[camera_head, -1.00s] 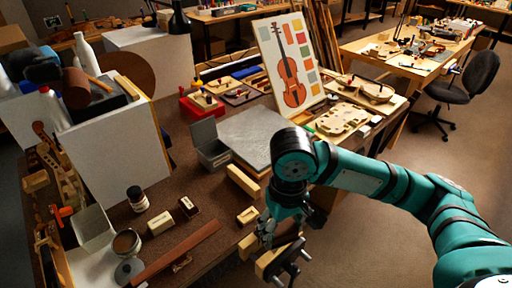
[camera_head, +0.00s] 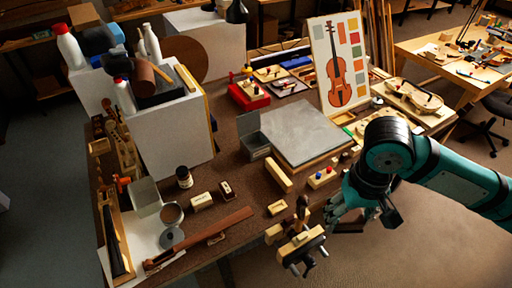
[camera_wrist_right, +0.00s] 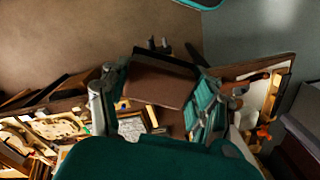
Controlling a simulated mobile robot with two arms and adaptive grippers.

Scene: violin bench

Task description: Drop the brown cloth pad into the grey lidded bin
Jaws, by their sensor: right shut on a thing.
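My right gripper (camera_head: 365,205) hangs off the bench's front edge, to the right of the wooden clamp. In the right wrist view its fingers (camera_wrist_right: 155,110) are shut on the brown cloth pad (camera_wrist_right: 160,82), a flat brown piece with a dark far edge. In the head view the pad is hard to make out against the dark gripper. The grey lidded bin (camera_head: 256,147) stands on the bench, left of the grey slab, with its lid (camera_head: 248,123) raised. The gripper is to the right of the bin and nearer the front, apart from it. My left gripper is not in view.
A wooden clamp (camera_head: 302,246) sits at the bench's front edge. Wood blocks (camera_head: 278,175) and a block with coloured knobs (camera_head: 322,178) lie between bin and gripper. The grey slab (camera_head: 300,130) and violin chart (camera_head: 342,65) are behind.

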